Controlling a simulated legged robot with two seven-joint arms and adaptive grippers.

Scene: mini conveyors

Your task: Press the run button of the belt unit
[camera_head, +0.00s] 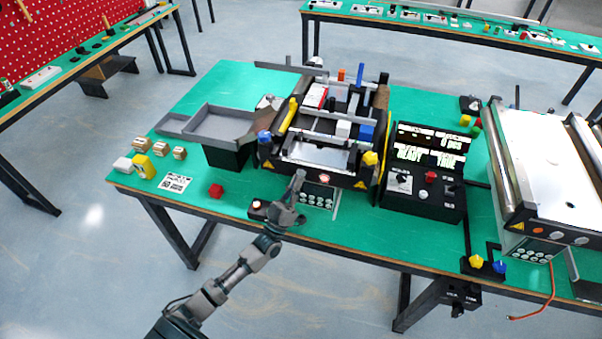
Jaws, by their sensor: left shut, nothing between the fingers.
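The belt unit (318,158) stands mid-table, with a bare silvery plate at its near end. On its front face is a round pale button with an orange tint (324,178). Below it a keypad panel (320,198) with several round buttons is partly covered by my gripper. I cannot read which button is the run button. My left gripper (299,174) is shut and empty, just in front of the unit's front face, left of the round button. I cannot tell whether its tip touches the unit. My right gripper is not in view.
A black control box (424,190) with lit displays and a red knob stands right of the unit. A second conveyor (550,165) is farther right. A grey chute (220,124) is on the left.

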